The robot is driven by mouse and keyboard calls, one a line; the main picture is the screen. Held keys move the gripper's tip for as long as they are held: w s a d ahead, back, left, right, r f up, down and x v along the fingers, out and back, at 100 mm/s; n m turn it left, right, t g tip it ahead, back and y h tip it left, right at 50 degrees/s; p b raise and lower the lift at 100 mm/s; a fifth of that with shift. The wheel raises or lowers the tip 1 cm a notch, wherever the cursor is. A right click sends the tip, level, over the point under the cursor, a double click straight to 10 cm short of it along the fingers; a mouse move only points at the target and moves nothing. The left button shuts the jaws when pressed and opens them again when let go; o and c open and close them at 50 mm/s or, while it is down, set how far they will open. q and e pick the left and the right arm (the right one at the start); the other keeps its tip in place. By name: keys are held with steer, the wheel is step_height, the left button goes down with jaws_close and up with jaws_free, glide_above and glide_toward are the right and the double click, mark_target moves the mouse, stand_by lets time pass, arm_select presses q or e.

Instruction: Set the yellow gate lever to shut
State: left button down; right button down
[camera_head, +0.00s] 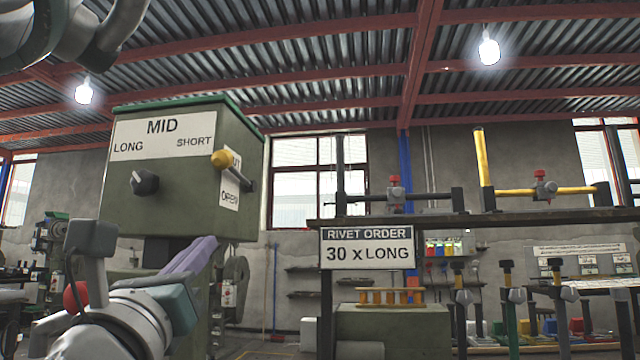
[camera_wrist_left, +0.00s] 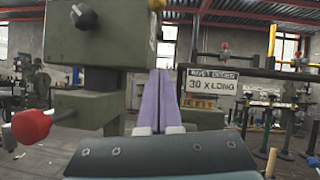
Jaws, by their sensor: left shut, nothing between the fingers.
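The yellow gate lever is a yellow knob (camera_head: 222,158) on a dark rod at the right side of the green press head (camera_head: 165,185). Its knob appears level with the upper word of the white side label, covering that word's first letters so only "UT" shows; "OPEN" is readable below. In the left wrist view a yellow knob (camera_wrist_left: 157,4) shows at the top edge, above the fingers. My left gripper (camera_head: 208,243) has purple fingers, shut and empty, below the lever and apart from it. The fingers also show in the left wrist view (camera_wrist_left: 159,78). My right gripper is out of view.
The press front has a black dial (camera_head: 144,182) under "MID", "LONG" and "SHORT". A red knob (camera_head: 76,296) on a handle is at lower left. A "RIVET ORDER 30 x LONG" sign (camera_head: 367,247) hangs from a shelf at right. Open space lies between press and shelf.

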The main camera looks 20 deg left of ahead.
arm_select(q)
steer(key=s, duration=0.1)
steer(key=p, duration=0.4)
glide_toward(237, 174)
steer(key=w, duration=0.2)
steer(key=shift+w+a+r+t+h, duration=0.3)
steer(key=shift+w+a+r, duration=0.1)
steer(key=shift+s+r+p, duration=0.2)
steer(key=shift+r+p, duration=0.2)
steer(key=shift+p, duration=0.05)
